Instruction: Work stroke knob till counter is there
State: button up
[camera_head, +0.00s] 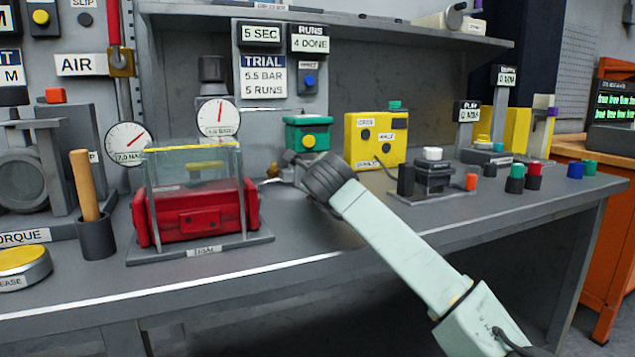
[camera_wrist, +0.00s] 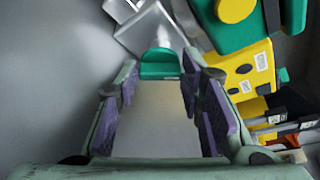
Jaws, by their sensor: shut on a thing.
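My gripper (camera_head: 292,165) reaches in over the bench, beside the right end of the red actuator (camera_head: 205,208) under its clear guard. In the wrist view my gripper (camera_wrist: 160,72) has its purple pads on either side of a green-ended piece (camera_wrist: 160,64) and is shut on it. I cannot tell for sure that this piece is the stroke knob; in the head view my gripper hides it. The runs counter (camera_head: 311,46) on the wall reads "4 DONE". The trial sign (camera_head: 265,76) below reads "5.5 BAR" and "5 RUNS".
A green box with a yellow button (camera_head: 307,136) and a yellow box (camera_head: 375,140) stand close behind my gripper. A round gauge (camera_head: 218,118) stands behind the guard, another (camera_head: 127,143) to its left. A black fixture (camera_head: 433,175) and several coloured knobs are at right.

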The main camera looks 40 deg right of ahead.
jog(key=o, duration=1.2)
jog(key=shift+c, duration=0.2)
jog(key=shift+r+p, duration=0.1)
jog(key=shift+p, duration=0.25)
